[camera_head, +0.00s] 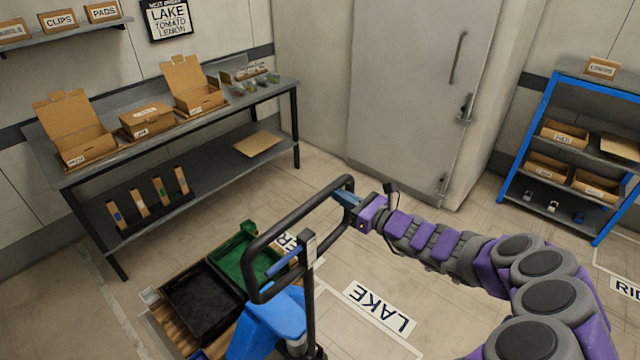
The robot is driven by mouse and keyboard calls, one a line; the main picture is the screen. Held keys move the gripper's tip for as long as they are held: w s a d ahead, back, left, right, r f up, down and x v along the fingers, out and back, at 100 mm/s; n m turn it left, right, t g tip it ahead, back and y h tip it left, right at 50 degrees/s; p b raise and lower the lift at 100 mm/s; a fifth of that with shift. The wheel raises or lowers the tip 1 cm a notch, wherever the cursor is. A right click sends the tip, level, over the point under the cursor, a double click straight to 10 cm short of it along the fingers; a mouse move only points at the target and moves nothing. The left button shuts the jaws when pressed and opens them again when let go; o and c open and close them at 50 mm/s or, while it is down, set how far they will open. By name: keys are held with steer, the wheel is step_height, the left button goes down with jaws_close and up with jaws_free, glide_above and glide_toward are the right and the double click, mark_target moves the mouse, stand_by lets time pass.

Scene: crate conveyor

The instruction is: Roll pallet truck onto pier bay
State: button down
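The pallet truck (268,322) has a blue body and a black loop handle, and stands at the bottom centre. Its wooden pallet (168,330) carries a black crate (203,292) and a green crate (243,238). My gripper (346,199) is at the upper right end of the loop handle (290,226) and looks shut on its bar; the fingertips are partly hidden. A floor label ending in "ER" (287,241) shows behind the handle, its first letters covered. White floor lines run beside the pallet's left side.
A floor label "LAKE" (380,307) lies right of the truck, and a label starting "RID" (628,288) at the right edge. A workbench (110,165) with cardboard boxes stands at left, a blue shelf rack (530,130) at right. Open floor lies before the grey door (415,90).

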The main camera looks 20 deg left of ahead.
steer(key=shift+w+a, duration=0.25)
steer(key=shift+a, duration=0.05)
steer(key=p+v, duration=0.3)
steer(key=v, duration=0.7)
stand_by(0.5)
